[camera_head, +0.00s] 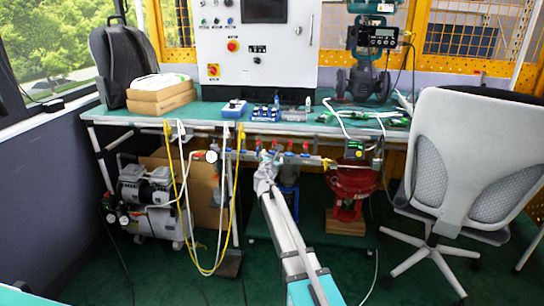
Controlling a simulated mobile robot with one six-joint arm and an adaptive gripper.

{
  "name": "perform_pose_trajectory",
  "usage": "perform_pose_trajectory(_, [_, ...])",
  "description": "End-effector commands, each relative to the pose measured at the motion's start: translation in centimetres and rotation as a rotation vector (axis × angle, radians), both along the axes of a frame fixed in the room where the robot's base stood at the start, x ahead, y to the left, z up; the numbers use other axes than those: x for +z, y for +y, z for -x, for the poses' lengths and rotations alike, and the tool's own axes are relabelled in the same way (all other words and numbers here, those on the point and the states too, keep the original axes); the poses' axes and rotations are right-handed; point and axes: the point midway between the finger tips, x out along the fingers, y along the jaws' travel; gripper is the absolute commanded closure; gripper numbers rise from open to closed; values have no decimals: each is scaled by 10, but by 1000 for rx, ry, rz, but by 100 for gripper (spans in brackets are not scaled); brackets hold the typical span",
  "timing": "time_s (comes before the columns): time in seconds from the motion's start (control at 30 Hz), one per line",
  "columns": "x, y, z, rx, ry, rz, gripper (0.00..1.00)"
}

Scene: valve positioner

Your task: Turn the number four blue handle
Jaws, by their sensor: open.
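A row of small valves runs along a manifold pipe (300,157) under the front edge of the workbench. Blue parts (228,151) show at its left end, and small red handles (306,146) show farther right. No numbers can be read, so I cannot tell which one is the number four blue handle. My arm reaches up from the bottom of the picture, and my gripper (267,160) is open at the manifold, in front of its middle. It hides part of the row. I cannot tell whether it touches a handle.
The green workbench (210,112) stands above the manifold. Yellow and white hoses (183,200) hang left of my arm, beside a pressure gauge (211,157) and a compressor (147,186). A red actuator (352,190) and a grey chair (460,160) stand to the right.

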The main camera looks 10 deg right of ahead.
Motion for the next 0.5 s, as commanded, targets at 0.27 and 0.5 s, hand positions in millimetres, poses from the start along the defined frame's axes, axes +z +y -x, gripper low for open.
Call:
perform_pose_trajectory(0.27, [0,-4,-11,0,0,0,9])
perform_pose_trajectory(0.5, [0,-4,-11,0,0,0,9])
